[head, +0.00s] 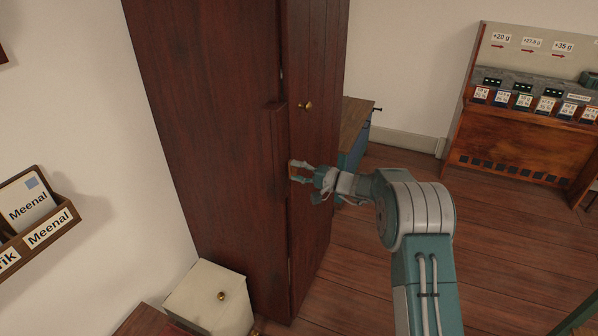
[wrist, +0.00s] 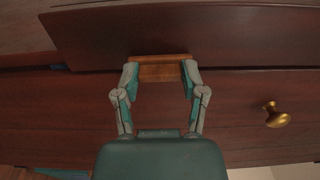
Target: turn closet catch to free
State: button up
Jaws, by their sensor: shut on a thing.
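The closet (head: 215,110) is tall and dark red-brown and stands left of centre in the head view. Its catch shows in the wrist view as a small lighter-brown wooden block (wrist: 160,62), lying across the edge between two dark panels. My gripper (head: 297,172) reaches the closet front from the right. In the wrist view my gripper (wrist: 160,74) has one fingertip at each end of the catch and is shut on it. In the head view the catch is small and mostly hidden by the fingers. I cannot tell if any panel is ajar.
A brass knob (head: 308,105) sits on the closet front above my gripper; one also shows in the wrist view (wrist: 277,115). A pale box (head: 208,300) stands at the closet's foot. A blue cabinet (head: 355,150) is behind. A labelled wooden rack (head: 530,110) stands right. Floor between is open.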

jog(key=shift+a+f, duration=0.1)
jog(key=shift+a, duration=0.15)
jog(key=o, duration=1)
jog(key=shift+c, duration=0.2)
jog(key=shift+o, duration=0.9)
jog(key=shift+a, duration=0.2)
jog(key=v, duration=1.2)
